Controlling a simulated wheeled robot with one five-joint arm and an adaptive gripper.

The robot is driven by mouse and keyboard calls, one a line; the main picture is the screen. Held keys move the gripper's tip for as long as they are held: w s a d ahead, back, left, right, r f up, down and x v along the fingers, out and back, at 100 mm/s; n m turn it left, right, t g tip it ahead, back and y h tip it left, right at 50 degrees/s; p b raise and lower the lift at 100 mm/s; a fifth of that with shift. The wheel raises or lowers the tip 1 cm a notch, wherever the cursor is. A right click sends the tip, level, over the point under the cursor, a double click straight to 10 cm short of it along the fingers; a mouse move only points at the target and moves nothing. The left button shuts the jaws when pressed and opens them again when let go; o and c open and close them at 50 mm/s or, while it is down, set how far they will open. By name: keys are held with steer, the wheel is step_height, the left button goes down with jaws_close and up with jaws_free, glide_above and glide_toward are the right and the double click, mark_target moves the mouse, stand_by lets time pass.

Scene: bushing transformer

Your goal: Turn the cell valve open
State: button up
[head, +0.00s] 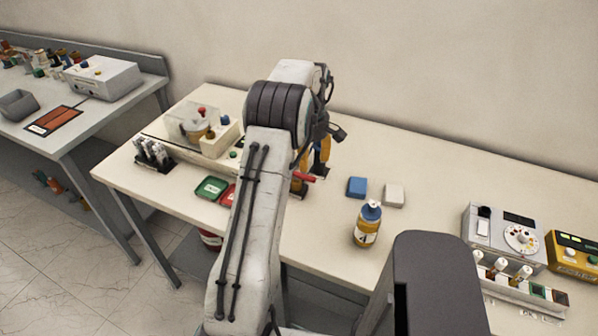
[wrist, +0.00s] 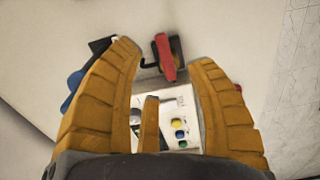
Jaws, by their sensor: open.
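A red lever handle (wrist: 164,57), which looks like the cell valve's handle, lies just past and between the fingertips in the wrist view, with a dark body beside it. In the head view the red handle (head: 305,177) shows low beside my arm, over the bench; much of the valve is hidden behind the arm. In the head view the yellow fingers (head: 322,153) point down near the handle.
A white panel (wrist: 185,105) with coloured buttons shows between the fingers. On the bench (head: 440,165) are a blue block (head: 357,187), a white block (head: 394,195), a blue-capped bottle (head: 367,224), a green tray (head: 211,187) and a clear-covered device (head: 193,122). Instruments (head: 505,235) stand at right.

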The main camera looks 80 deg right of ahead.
mark_target(310, 176)
steer(key=shift+f+p, duration=0.5)
steer(key=shift+f, duration=2.55)
steer(key=shift+c, duration=0.2)
jaws_close()
